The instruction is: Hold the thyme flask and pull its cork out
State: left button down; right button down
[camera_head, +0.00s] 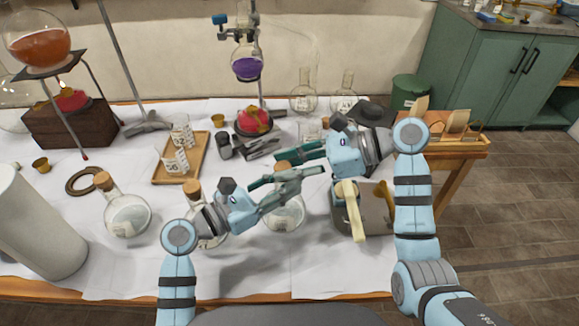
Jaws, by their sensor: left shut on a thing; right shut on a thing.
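A clear round flask (287,212) stands on the white cloth at the middle front; I take it for the thyme flask, but its label cannot be read. My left gripper (292,182) is shut at its neck, which the fingers mostly hide. My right gripper (284,161) reaches in from the right, just above and behind the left fingers. It is shut on what looks like the cork (282,167), mostly hidden. I cannot tell whether the cork still sits in the neck. The two grippers are very close together.
Other corked flasks stand to the left (128,214) and behind my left wrist (193,186). A wooden tray (196,160) holds small labelled glasses. A stand holds a purple flask (247,66). A grey container (376,210) is beneath my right arm.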

aim_at(289, 167)
jog(key=shift+s+r, duration=0.1)
jog(key=shift+r, duration=1.8)
pick_arm(q)
jog(key=c, duration=1.2)
grip_release()
jog(key=shift+a, duration=0.1)
pick_arm(e)
jog(key=shift+a, duration=0.1)
notch_tip(289, 167, up, 2)
jog(key=shift+r+p, duration=0.1)
jog(key=shift+p, duration=0.55)
jog(key=shift+r+p, duration=0.55)
jog(key=shift+r, duration=0.4)
pick_arm(q)
jog(key=v, duration=0.4)
jog(key=r+v, duration=0.1)
jog(key=v, duration=0.3)
jog(key=r+v, duration=0.1)
jog(key=v, duration=0.2)
jog(key=shift+s+a+r, duration=0.15)
jog(key=shift+s+a, duration=0.1)
jog(key=shift+s, duration=0.1)
pick_arm(e)
jog(key=shift+f, duration=0.1)
